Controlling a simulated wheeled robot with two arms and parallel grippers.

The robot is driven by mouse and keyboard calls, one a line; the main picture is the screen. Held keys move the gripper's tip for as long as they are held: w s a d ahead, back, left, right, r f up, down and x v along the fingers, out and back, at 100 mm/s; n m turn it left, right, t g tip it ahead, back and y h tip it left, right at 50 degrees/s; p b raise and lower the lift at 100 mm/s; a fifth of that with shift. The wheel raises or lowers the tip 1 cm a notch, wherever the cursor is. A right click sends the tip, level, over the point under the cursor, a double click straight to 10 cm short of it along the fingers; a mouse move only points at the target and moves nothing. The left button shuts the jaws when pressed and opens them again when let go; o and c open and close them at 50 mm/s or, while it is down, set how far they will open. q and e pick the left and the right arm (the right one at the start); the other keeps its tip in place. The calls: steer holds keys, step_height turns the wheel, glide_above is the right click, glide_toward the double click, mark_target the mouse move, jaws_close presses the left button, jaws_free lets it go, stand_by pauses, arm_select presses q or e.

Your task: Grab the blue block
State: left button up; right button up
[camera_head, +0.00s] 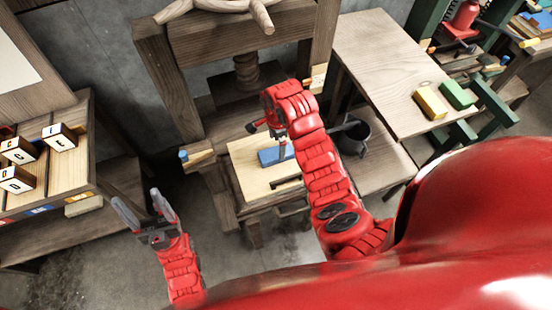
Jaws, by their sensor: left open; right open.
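The blue block (267,157) lies on the pale wooden bed of the press. It is partly hidden by my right gripper (282,153), which points down at the block's right part. The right jaws are open, but I cannot tell whether the fingers straddle or touch the block. My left gripper (143,207) is open and empty, held up over the floor to the left of the press, well away from the block.
The wooden press (168,75) with its screw stands around the bed (253,184). A dark pot (352,138) is right of my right arm. A side table (385,70) holds a yellow block (430,102) and a green block (457,95). Lettered blocks (60,138) stand on the left shelf.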

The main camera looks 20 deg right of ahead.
mark_target(276, 153)
steer(key=shift+s+f+p, duration=0.1)
steer(key=shift+f+p, duration=0.25)
steer(key=f, duration=0.1)
steer(key=f+p, duration=0.2)
steer(key=shift+s+a+f, duration=0.1)
steer(key=shift+a+f, duration=0.15)
steer(key=shift+f, duration=0.65)
steer(key=shift+c, duration=0.3)
steer(key=c, duration=1.4)
